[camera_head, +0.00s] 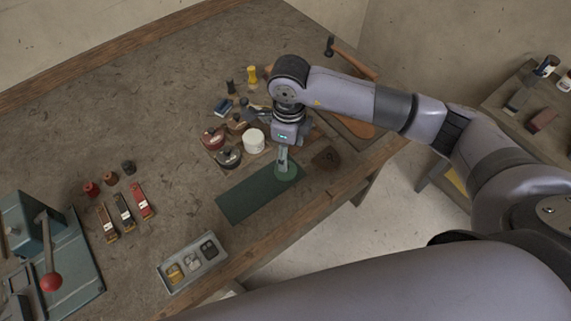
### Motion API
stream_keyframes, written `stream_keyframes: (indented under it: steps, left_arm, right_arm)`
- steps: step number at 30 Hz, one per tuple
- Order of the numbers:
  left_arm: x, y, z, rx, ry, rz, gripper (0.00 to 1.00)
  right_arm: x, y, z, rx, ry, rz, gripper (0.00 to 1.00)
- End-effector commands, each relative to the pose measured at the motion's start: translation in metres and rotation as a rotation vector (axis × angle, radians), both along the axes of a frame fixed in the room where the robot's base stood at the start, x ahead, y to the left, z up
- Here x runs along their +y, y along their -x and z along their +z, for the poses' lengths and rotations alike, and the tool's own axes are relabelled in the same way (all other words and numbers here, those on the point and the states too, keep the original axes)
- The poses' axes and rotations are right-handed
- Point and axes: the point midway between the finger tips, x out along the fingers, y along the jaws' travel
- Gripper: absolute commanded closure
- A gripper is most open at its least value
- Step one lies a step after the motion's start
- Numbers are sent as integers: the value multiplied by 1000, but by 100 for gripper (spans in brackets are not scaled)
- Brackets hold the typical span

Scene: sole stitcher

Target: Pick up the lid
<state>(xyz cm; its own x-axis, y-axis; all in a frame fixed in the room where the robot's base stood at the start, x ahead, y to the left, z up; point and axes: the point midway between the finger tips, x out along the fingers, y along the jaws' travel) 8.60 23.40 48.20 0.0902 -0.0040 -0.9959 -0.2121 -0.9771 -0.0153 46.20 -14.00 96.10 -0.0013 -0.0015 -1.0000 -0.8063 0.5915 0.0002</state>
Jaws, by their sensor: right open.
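A small round green piece (290,174), which looks like the lid, lies at the right end of a dark green mat (240,200) on the workbench. My right gripper (283,168) points down right over this piece, with its jaws open. The fingers hide part of the piece, and I cannot tell whether they touch it. A white round pot (254,141) stands just left of the gripper. My left gripper is not in view.
A red tin (213,138) and a dark tin (228,157) stand left of the pot. A brown leather piece (326,158) lies right of the gripper. A grey tray (192,262) is near the front edge. A machine with a red-knobbed lever (51,281) stands at left.

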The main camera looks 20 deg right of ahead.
Motion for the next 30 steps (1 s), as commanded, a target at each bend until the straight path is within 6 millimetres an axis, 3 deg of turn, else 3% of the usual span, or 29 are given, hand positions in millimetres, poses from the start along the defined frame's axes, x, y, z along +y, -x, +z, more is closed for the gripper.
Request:
stream_keyframes:
  steps: [8, 13, 18, 26, 30]
  left_arm:
    - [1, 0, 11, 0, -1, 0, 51]
    - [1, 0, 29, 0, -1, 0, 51]
    - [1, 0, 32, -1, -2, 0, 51]
    - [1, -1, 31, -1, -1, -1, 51]
    - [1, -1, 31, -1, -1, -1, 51]
  right_arm:
    - [2, 0, -19, 1, -1, 1, 41]
    - [6, 1, -42, 4, -1, 0, 41]
    - [6, 0, -64, 1, -1, 1, 41]
    - [6, -1, -67, -1, -2, 2, 41]
    - [6, -1, -67, -1, -2, 2, 50]
